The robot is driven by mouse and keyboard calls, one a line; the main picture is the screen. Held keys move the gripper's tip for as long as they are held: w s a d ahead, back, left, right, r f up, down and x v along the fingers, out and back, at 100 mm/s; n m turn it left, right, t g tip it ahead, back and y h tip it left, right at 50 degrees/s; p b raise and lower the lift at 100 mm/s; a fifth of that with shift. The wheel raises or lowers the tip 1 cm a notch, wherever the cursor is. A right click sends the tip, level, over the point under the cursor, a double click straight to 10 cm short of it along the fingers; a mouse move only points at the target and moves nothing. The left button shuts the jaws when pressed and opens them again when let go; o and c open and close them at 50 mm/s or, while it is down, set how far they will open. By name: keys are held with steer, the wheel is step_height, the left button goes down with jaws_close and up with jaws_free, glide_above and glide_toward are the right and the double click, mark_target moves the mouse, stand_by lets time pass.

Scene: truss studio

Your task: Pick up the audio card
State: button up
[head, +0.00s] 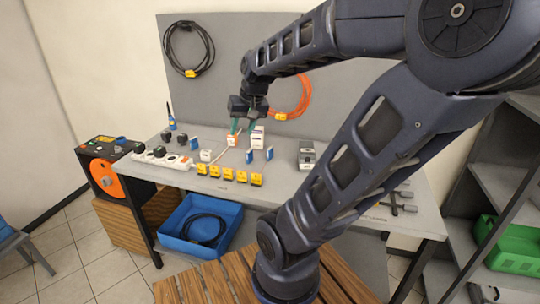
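My gripper (244,127) hangs over the back middle of the grey workbench (285,178), pointing down. Its two greenish fingers are spread apart, with nothing visible between them. Small blue upright cards stand on the bench: one at the left (194,143), one just below the gripper (249,156) and one to the right (269,154). A small white and orange item (232,140) is just below the left finger. A white box stack (258,137) stands right behind the fingers. The labels are too small to read, so I cannot tell which item is the audio card.
Several yellow blocks (228,173) line the bench front. A white power strip (163,159) with black plugs lies left. A grey device (306,155) stands right of the cards. An orange cable reel (104,177), a blue crate (229,212) and a green bin (515,250) surround the bench.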

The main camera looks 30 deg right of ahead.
steer(key=w+d+f+m, duration=0.35)
steer(key=w+f, duration=0.35)
steer(key=w, duration=0.4)
steer(key=m+g+h, duration=0.1)
steer(key=m+h, duration=0.5)
glide_toward(270, 148)
steer(key=d, duration=0.2)
steer(key=shift+a+x, duration=0.2)
steer(key=shift+x, duration=1.3)
steer(key=shift+a+x, duration=0.25)
steer(key=shift+x, duration=1.3)
steer(key=shift+a+x, duration=0.15)
steer(key=shift+x, duration=0.8)
steer(key=shift+a+x, duration=0.2)
steer(key=shift+x, duration=0.75)
steer(key=shift+a+x, duration=0.15)
steer(key=shift+x, duration=0.8)
steer(key=shift+w+f, duration=0.15)
steer(key=shift+w, duration=0.05)
jaws_close()
